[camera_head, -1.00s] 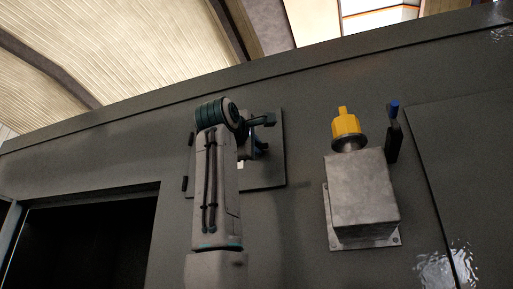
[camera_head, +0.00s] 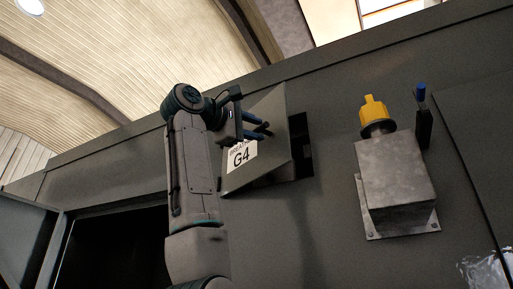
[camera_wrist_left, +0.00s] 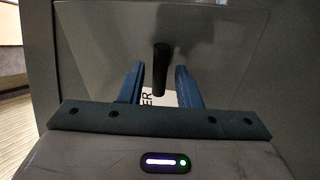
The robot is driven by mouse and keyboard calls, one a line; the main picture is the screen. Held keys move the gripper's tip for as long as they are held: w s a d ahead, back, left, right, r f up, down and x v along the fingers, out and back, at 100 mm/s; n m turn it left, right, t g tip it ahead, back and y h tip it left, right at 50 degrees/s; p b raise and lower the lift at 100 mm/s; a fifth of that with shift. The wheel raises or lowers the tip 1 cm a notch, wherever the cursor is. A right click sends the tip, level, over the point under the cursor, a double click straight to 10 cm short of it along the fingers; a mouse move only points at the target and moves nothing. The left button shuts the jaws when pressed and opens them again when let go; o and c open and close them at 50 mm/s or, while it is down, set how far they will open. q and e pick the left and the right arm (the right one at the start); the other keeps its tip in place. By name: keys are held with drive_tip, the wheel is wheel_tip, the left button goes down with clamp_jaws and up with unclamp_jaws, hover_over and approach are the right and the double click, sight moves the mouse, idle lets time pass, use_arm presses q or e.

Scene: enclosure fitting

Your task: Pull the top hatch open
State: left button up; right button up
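The top hatch (camera_head: 274,112) is a grey square panel with a white label reading G4. It stands partly open, swung out from the wall, with a dark gap (camera_head: 303,150) along its right side. My left gripper (camera_head: 266,129) is in front of the hatch face. In the left wrist view, its two blue fingers (camera_wrist_left: 160,80) are apart, with the black hatch handle (camera_wrist_left: 161,66) between them. Gaps show on both sides of the handle, so the gripper is open. The label is partly hidden behind the fingers there. My right gripper is not in view.
A grey metal box (camera_head: 395,180) with a yellow knob (camera_head: 374,110) juts from the wall to the right. A black handle with a blue tip (camera_head: 423,120) is beside it. A large dark opening (camera_head: 110,250) lies lower left, with an open door (camera_head: 25,235) at its left.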

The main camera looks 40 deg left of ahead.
use_arm(q)
drive_tip(key=shift+o, duration=0.4)
drive_tip(key=shift+a, duration=0.2)
drive_tip(key=shift+s, duration=0.1)
drive_tip(key=shift+s+d+f+b, duration=0.1)
drive_tip(key=shift+s+f+b, duration=0.1)
drive_tip(key=shift+s+b, duration=0.1)
drive_tip(key=b+v, duration=0.3)
drive_tip(key=v, duration=0.7)
drive_tip(key=shift+b, duration=0.4)
drive_tip(key=shift+a, duration=0.2)
